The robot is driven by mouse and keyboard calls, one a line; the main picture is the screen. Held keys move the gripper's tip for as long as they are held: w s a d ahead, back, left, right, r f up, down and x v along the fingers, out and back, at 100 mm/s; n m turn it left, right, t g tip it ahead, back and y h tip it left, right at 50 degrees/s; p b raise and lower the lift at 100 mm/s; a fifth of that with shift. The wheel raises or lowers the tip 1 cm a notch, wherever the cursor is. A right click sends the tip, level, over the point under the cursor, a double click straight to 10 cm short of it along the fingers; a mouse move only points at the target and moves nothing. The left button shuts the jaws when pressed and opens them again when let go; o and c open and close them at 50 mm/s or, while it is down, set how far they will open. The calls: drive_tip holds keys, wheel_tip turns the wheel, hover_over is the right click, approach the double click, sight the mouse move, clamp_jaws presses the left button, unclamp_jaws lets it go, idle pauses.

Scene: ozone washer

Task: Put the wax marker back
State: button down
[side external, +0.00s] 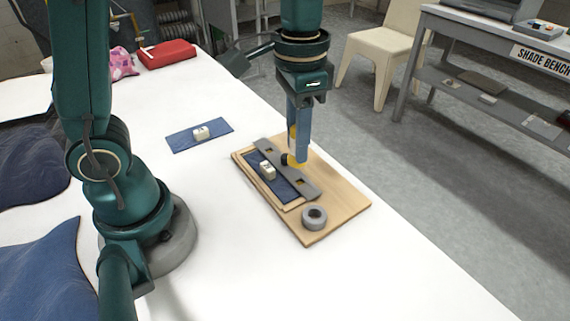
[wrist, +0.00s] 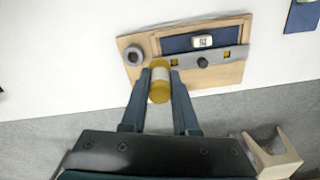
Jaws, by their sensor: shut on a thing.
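The wax marker is a stubby yellow cylinder with a pale band; in the wrist view the marker (wrist: 160,90) sits between the two fingers of my gripper (wrist: 160,75). In the side view my gripper (side external: 298,155) points down over the wooden board (side external: 340,208), and the marker's yellow end (side external: 296,163) shows at the fingertips. My gripper is shut on the marker. It is over the board's edge area beside the grey bar (side external: 306,188). I cannot tell whether the marker touches the board.
The grey bar has a dark knob (wrist: 203,62) and square openings, beside blue cloth bearing a white block (side external: 267,171). A grey ring (side external: 314,217) lies on the board. Another blue cloth (side external: 182,140) with a white block lies left. White table is clear around them.

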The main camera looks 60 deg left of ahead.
drive_tip(key=shift+w+d+f, duration=0.1)
drive_tip(key=shift+d+f, duration=0.8)
drive_tip(key=shift+f, duration=0.3)
drive_tip(key=shift+w+d+f, duration=0.1)
drive_tip(key=shift+d+f, duration=0.8)
drive_tip(key=shift+f, duration=0.35)
drive_tip(key=shift+d+f, duration=0.9)
drive_tip(key=shift+f, duration=0.3)
drive_tip(key=shift+f, duration=0.25)
drive_tip(key=c, duration=0.7)
unclamp_jaws()
